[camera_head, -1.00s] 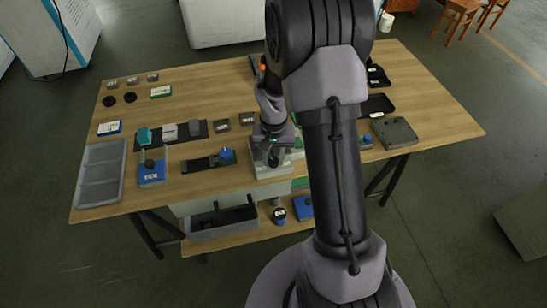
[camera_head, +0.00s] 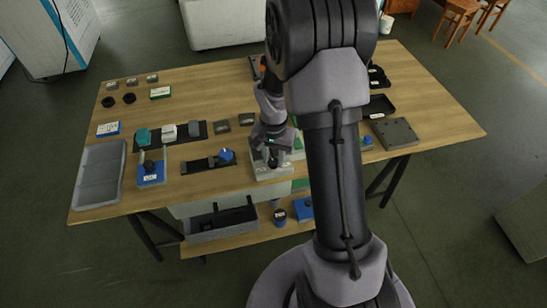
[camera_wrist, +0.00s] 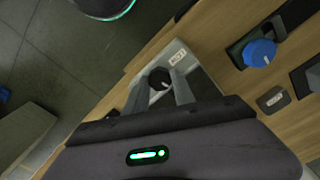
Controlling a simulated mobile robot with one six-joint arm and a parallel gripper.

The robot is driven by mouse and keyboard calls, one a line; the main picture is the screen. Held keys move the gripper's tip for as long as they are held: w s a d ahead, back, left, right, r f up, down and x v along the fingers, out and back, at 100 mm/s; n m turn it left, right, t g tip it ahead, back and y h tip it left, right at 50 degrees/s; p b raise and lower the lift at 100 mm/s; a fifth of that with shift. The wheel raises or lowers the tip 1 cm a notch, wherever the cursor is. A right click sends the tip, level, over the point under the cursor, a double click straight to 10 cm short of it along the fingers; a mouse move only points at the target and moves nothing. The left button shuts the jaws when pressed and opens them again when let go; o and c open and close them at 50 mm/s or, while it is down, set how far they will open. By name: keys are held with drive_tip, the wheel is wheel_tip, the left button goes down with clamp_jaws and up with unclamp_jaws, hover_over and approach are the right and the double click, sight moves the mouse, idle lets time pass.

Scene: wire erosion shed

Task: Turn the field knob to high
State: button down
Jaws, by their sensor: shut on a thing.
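A black round knob (camera_wrist: 160,78) with a pale pointer mark sits on a light grey box in the wrist view. The grey box (camera_wrist: 150,52) carries a small white label on its top, whose text I cannot read surely. In the head view the box (camera_head: 268,174) stands at the front edge of the table, with my gripper (camera_head: 271,157) down over it. In the wrist view my gripper (camera_wrist: 165,88) has its two fingers on either side of the black knob, shut on it. The head view hides the knob behind the gripper.
A blue knob (camera_head: 227,155) on a black strip (camera_head: 197,165) lies left of the box. It also shows in the wrist view (camera_wrist: 260,53). A dark labelled plate (camera_head: 246,119) lies behind. A grey tray (camera_head: 100,175) is at the far left of the wooden table (camera_head: 215,85).

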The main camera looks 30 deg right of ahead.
sight(274, 161)
drive_tip(key=c, duration=1.1)
unclamp_jaws()
drive_tip(key=shift+o, duration=0.2)
wheel_tip(274, 161, up, 17)
drive_tip(key=p, duration=0.7)
drive_tip(key=shift+r, duration=0.2)
drive_tip(key=shift+c, duration=0.4)
